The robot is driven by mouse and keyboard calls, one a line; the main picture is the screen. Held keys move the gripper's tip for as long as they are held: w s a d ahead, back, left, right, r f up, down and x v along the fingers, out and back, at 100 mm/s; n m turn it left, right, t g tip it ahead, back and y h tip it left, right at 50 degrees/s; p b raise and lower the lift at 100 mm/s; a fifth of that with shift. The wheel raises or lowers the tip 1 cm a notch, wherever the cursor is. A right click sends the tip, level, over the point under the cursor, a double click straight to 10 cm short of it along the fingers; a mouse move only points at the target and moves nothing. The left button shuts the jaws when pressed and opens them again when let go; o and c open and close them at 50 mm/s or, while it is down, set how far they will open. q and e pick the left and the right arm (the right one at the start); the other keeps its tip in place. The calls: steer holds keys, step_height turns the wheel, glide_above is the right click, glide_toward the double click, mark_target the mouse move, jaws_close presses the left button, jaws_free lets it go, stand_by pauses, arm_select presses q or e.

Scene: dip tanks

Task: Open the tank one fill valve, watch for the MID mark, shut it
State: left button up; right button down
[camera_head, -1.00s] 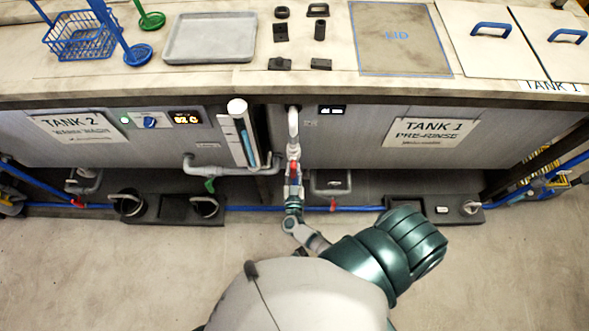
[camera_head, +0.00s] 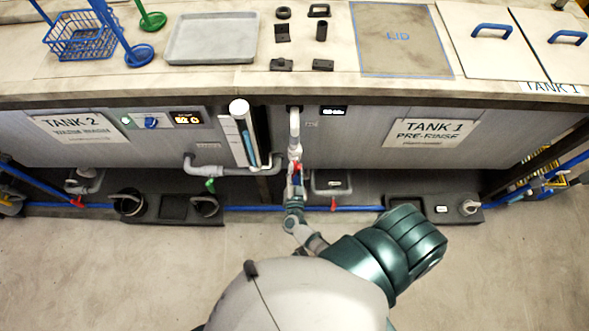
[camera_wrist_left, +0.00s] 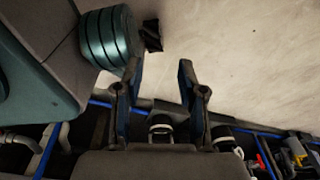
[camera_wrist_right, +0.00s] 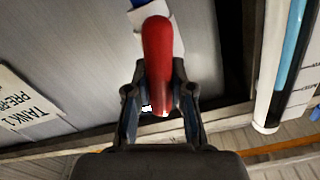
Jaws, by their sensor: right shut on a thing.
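My right gripper (camera_head: 295,192) reaches up to the pipe below the tank one front. It is shut on a red valve handle (camera_wrist_right: 157,60), whose tip sits between the fingers in the right wrist view. In the head view only a little red (camera_head: 298,167) shows above the fingers. The TANK 1 sign (camera_head: 429,131) is to the right. My left gripper (camera_wrist_left: 158,85) is open and empty above the floor.
Other valves sit low on the blue pipe, including a red one (camera_head: 333,204) and a green one (camera_head: 210,185). A grey pipe (camera_head: 225,171) runs below the gauge. The counter above holds a grey tray (camera_head: 211,55) and a blue basket (camera_head: 80,40). The floor in front is clear.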

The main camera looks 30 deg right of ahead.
steer(key=m, duration=0.2)
steer(key=shift+s+f+m, duration=0.1)
steer(key=shift+m, duration=0.3)
steer(key=shift+d+f+m, duration=0.1)
steer(key=shift+m, duration=0.8)
steer(key=shift+s+f+m+b, duration=0.1)
steer(key=shift+m+b, duration=0.3)
steer(key=shift+m, duration=0.5)
steer(key=shift+d+m, duration=0.1)
steer(key=shift+m, duration=0.4)
steer(key=m, duration=0.1)
steer(key=m+b, duration=0.1)
steer(key=m, duration=0.1)
steer(key=shift+s+f, duration=0.1)
steer(key=shift+f, duration=0.15)
arm_select(q)
steer(key=w+d+r+b, duration=0.1)
steer(key=w+r, duration=0.3)
steer(key=w, duration=0.3)
steer(key=shift+d, duration=0.4)
arm_select(e)
steer(key=shift+f+m, duration=0.15)
steer(key=shift+m, duration=1.75)
arm_select(q)
steer(key=shift+w+r, duration=0.1)
